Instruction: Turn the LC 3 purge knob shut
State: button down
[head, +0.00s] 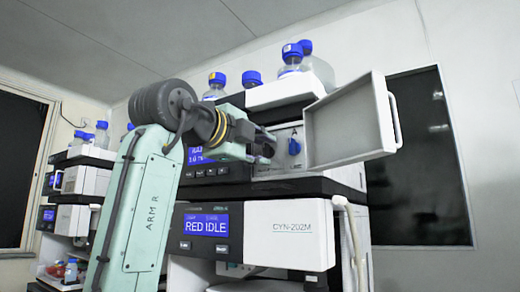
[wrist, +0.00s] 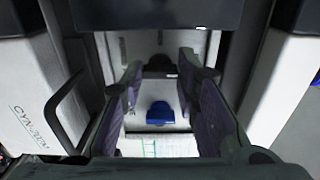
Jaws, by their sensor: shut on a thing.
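The open front compartment (head: 285,133) of an instrument shows a pale inner panel with a blue part (head: 294,147). The blue part also shows in the wrist view (wrist: 160,113), below the fingertips and apart from them. My gripper (head: 264,146) reaches into the compartment from the left. In the wrist view, my gripper (wrist: 160,66) has its two fingers on either side of a black knob (wrist: 158,63) and is shut on it. The fingers hide the knob in the head view. I cannot read a label or the knob's turn.
The opened door (head: 350,125) stands out to the right of the compartment. Blue-capped bottles (head: 291,59) stand on top. Another instrument stack (head: 75,190) is at left.

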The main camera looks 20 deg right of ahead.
jog(key=c, duration=1.5)
grip_release()
jog(key=shift+s, duration=0.1)
jog(key=v, duration=1.2)
